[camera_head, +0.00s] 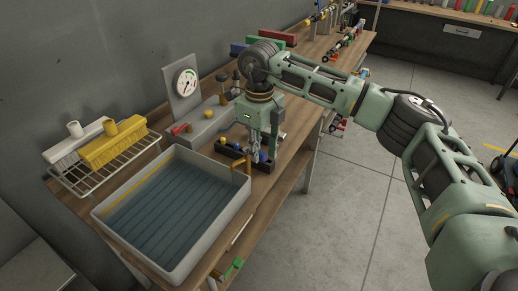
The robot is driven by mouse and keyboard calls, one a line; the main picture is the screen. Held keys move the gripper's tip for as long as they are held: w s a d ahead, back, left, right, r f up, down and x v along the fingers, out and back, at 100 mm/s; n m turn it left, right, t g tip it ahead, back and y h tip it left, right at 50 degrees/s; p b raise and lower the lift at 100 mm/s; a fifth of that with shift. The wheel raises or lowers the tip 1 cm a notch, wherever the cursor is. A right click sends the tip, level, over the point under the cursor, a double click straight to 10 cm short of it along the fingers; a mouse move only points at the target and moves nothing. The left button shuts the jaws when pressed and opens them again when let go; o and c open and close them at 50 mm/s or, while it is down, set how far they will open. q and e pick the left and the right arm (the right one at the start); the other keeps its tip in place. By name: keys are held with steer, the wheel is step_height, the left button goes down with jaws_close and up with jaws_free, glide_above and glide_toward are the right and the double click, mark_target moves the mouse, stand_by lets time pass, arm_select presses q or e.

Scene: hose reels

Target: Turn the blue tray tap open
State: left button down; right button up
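A wide tray (105,217) with pale walls and a blue-grey ribbed floor stands on the near end of the wooden bench. My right gripper (262,152) points down just beyond the tray's right far corner, over a black holder (229,153). A small blue part (263,156) shows at its fingertips; I cannot tell whether it is the tap handle or whether the fingers touch it. The finger gap is too small to read. A yellow-orange upright piece (241,168) stands at the tray's right corner. My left gripper is out of view.
A red-handled fitting (181,129) and a round gauge (186,83) on a grey plate stand behind the tray. Blue, green and red boxes line the wall.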

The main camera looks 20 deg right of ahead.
steer(key=shift+o, duration=0.9)
step_height(320, 180, up, 12)
stand_by(0.3)
